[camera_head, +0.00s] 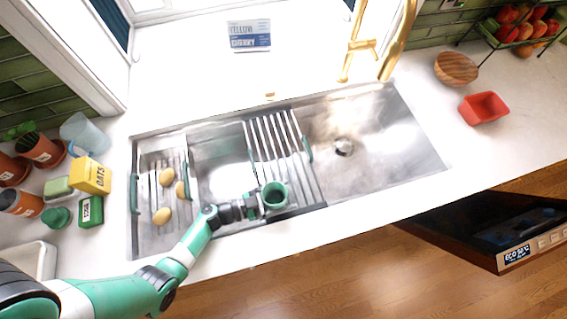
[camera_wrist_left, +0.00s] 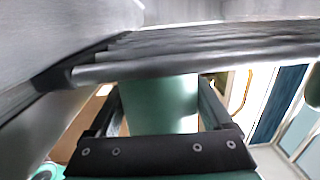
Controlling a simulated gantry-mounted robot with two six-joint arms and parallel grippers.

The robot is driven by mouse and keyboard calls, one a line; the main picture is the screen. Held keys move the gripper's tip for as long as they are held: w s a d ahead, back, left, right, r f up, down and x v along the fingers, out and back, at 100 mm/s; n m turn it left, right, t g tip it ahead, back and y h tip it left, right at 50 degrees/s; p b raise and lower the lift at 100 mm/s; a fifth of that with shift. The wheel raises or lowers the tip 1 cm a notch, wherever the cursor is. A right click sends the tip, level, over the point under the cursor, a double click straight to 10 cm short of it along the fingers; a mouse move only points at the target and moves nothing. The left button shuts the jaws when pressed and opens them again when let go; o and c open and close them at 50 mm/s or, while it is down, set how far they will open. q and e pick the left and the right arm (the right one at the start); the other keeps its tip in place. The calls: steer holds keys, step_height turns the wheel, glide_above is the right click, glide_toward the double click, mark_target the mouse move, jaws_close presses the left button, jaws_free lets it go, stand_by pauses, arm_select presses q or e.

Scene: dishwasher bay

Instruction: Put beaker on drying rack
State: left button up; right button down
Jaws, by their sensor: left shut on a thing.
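The green beaker (camera_head: 276,196) is held upright over the near end of the slatted drying rack (camera_head: 268,135) that spans the sink. My left gripper (camera_head: 259,203) is shut on the beaker from its left side. In the left wrist view the beaker (camera_wrist_left: 160,100) fills the space between the fingers, with dark rack bars (camera_wrist_left: 200,48) close by. I cannot tell whether the beaker's base touches the rack. My right gripper is not in view.
Several yellow-brown potatoes (camera_head: 162,216) lie on a second slatted rack at the sink's left end. The right basin (camera_head: 380,140) is empty. A yellow oats box (camera_head: 90,176), a green box (camera_head: 90,211) and plant pots crowd the left counter. A gold faucet (camera_head: 395,45) stands behind.

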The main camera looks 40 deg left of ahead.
arm_select(q)
steer(key=o, duration=1.2)
steer(key=shift+c, duration=0.2)
steer(key=shift+s+a+r, duration=0.1)
steer(key=shift+s+r, duration=0.05)
steer(key=p+v, duration=0.2)
steer(key=v, duration=0.9)
steer(key=shift+s, duration=0.35)
steer(key=shift+a, duration=0.15)
